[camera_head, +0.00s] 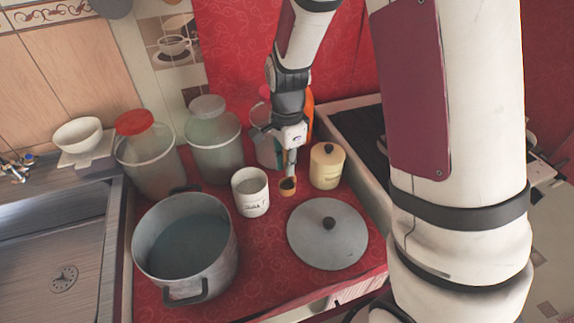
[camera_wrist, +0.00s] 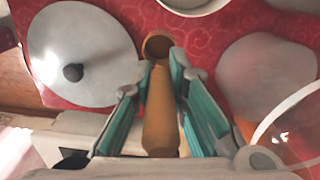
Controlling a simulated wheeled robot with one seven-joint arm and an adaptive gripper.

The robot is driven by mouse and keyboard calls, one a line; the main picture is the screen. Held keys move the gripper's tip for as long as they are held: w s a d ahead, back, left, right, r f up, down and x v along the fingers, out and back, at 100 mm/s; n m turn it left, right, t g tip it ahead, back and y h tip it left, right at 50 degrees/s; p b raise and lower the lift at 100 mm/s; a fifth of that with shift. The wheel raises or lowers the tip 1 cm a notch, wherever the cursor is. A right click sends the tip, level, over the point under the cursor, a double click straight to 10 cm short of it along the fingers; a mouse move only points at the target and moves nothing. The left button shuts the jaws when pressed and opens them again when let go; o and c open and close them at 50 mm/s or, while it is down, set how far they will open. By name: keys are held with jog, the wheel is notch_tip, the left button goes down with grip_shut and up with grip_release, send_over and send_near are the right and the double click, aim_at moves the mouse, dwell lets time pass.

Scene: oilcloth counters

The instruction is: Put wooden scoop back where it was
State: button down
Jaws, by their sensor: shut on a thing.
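The wooden scoop (camera_wrist: 159,115) is a brown wooden tool with a thick handle and a small round cup at its end. In the wrist view its handle lies between the teal pads of my gripper (camera_wrist: 160,75), which is shut on it. In the head view my gripper (camera_head: 291,160) points down over the red counter, between the white mug and the cream canister. The scoop's cup (camera_head: 287,186) shows just below the fingers, near the counter. I cannot tell whether it touches the surface. The handle is mostly hidden there.
A white mug (camera_head: 250,193) stands close left of the scoop, a cream canister (camera_head: 327,166) close right. A grey lid (camera_head: 327,234) lies in front. A large pot (camera_head: 186,283) is front left. Jars (camera_head: 150,165) (camera_head: 215,150) stand behind. A sink (camera_head: 60,245) is far left.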

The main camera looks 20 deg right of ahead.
jog(key=shift+w+d+f, duration=0.3)
jog(key=shift+w+f, duration=0.45)
jog(key=shift+f, duration=0.2)
jog(key=shift+w+d+f, duration=0.25)
jog(key=shift+w+f, duration=0.5)
jog(key=shift+f, duration=0.2)
jog(key=shift+f, duration=0.1)
jog(key=c, duration=1.6)
grip_release()
